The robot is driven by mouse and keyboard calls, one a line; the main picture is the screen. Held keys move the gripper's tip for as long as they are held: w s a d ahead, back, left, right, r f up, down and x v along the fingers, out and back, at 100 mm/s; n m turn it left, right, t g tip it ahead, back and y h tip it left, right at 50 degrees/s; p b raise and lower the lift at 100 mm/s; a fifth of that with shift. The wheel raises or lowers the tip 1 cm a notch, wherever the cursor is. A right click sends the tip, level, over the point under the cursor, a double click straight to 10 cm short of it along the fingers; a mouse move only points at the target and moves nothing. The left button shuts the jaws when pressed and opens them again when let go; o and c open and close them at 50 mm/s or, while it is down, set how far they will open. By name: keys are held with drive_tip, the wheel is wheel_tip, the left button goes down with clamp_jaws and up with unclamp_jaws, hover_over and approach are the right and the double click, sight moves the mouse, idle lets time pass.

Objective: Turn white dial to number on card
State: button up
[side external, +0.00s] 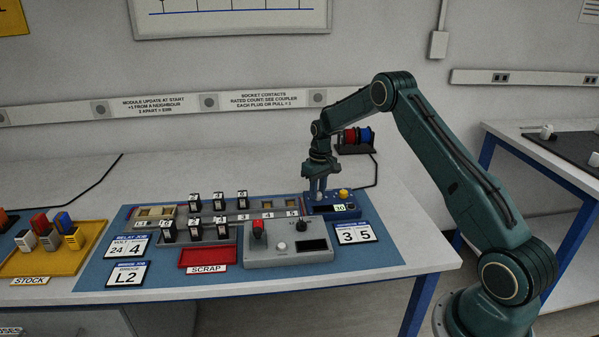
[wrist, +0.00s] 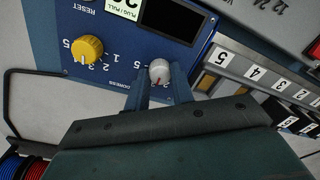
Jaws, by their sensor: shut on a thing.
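The white dial (wrist: 158,70) sits on a blue panel (wrist: 120,20) and has a thin red mark, seen pointing toward the bottom of the wrist view. My gripper (wrist: 158,82) is shut on the white dial, one finger at each side. In the side view my gripper (side external: 318,190) points down at the blue unit (side external: 335,212), and the dial is largely hidden there. Numbers around the dial are partly covered by the fingers. A card (side external: 356,233) showing 3 and 5 lies in front of the unit.
A yellow knob (wrist: 87,48) stands beside the white dial on the same panel. A grey box (side external: 285,247) with a red switch, a red scrap tray (side external: 207,257) and module rails stand to the left. A black cable runs behind the unit.

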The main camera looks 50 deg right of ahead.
sight(319, 192)
drive_tip(key=o, duration=1)
drive_tip(key=shift+r, duration=0.2)
wheel_tip(319, 192, up, 14)
drive_tip(key=shift+d+f, duration=0.2)
drive_tip(key=shift+d, duration=0.1)
